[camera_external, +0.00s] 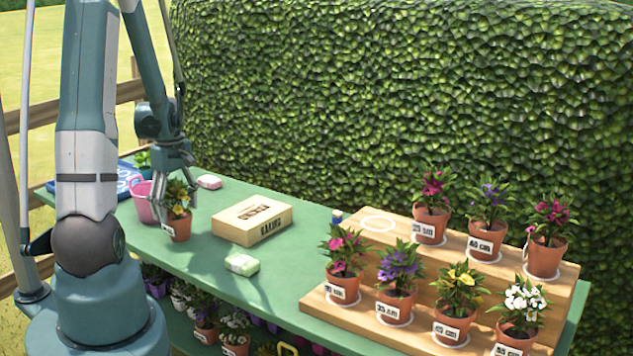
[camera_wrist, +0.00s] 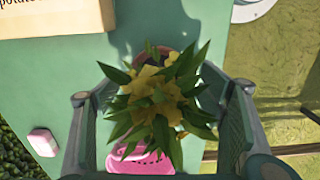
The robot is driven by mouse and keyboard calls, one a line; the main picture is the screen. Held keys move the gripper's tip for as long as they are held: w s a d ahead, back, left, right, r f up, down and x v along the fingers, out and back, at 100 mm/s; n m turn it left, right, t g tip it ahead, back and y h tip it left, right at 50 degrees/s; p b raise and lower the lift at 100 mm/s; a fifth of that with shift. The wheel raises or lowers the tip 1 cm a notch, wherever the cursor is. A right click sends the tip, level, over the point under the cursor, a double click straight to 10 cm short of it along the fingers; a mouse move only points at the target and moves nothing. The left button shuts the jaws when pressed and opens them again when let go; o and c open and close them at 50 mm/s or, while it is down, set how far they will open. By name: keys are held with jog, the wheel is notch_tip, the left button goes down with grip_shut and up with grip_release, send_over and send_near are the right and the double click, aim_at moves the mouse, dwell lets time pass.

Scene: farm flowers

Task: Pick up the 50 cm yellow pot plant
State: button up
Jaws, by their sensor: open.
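A yellow-flowered plant in a terracotta pot (camera_external: 178,228) stands on the left part of the green table, with a white tag whose text I cannot read. My gripper (camera_external: 174,178) is above and around its top, pointing down. In the wrist view the yellow flowers (camera_wrist: 155,95) sit between my two open fingers (camera_wrist: 160,110), and leaves hide most of the pot. Another yellow-flowered plant (camera_external: 459,290) stands on the wooden stepped stand, its tag too small to read surely.
A pink bucket (camera_external: 144,203) stands close beside the potted plant, also in the wrist view (camera_wrist: 140,162). A cardboard box (camera_external: 252,220), a pale green block (camera_external: 242,264) and a pink block (camera_external: 208,181) lie on the table. Several flower pots fill the wooden stand (camera_external: 390,335).

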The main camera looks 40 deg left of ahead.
aim_at(178, 217)
jog(key=shift+f+b, duration=0.3)
jog(key=shift+f, duration=1.35)
jog(key=c, duration=1.2)
jog(key=shift+r, duration=0.1)
jog(key=shift+r+p, duration=1.1)
jog(key=shift+r, duration=3.85)
